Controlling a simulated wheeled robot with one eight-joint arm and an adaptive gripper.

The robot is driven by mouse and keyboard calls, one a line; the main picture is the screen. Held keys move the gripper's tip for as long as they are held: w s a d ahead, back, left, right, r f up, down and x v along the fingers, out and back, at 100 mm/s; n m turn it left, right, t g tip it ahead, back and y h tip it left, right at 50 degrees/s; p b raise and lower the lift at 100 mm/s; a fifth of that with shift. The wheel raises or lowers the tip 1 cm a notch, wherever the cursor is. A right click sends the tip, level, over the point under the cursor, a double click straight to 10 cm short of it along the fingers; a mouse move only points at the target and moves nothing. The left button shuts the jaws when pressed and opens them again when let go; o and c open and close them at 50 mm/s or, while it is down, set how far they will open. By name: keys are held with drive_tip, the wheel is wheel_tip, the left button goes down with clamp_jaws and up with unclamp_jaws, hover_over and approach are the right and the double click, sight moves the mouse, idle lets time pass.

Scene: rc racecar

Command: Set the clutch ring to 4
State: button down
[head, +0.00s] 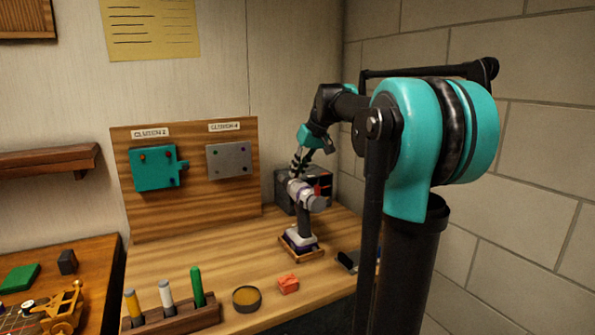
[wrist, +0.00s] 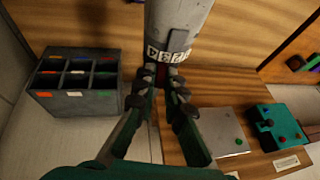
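In the head view, my gripper (head: 299,166) is just above the drill.
A wooden board carries a teal plate (head: 154,168) labelled CLUTCH 2 and a grey plate (head: 228,160) labelled CLUTCH 4. A dark compartment bin (wrist: 75,100) stands behind the drill. A pen rack (head: 172,319), a round dish (head: 246,298) and an orange block (head: 288,284) lie in front.

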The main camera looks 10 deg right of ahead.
drive_tip(key=shift+w+d+f+m+g+y, duration=0.15)
drive_tip(key=shift+d+f+g+y, duration=0.2)
drive_tip(key=shift+y, duration=0.45)
drive_tip(key=shift+w+d+f+m+g+y, duration=0.15)
drive_tip(key=shift+d+y, duration=0.25)
drive_tip(key=shift+y, duration=0.4)
drive_tip(key=shift+w+d+f+m+g+y, duration=0.15)
drive_tip(key=shift+d+y, duration=0.25)
drive_tip(key=shift+y, duration=0.4)
drive_tip(key=c, duration=1.6)
unclamp_jaws()
drive_tip(key=shift+r, duration=0.1)
drive_tip(key=v, duration=1.2)
drive_tip(key=shift+s, duration=0.1)
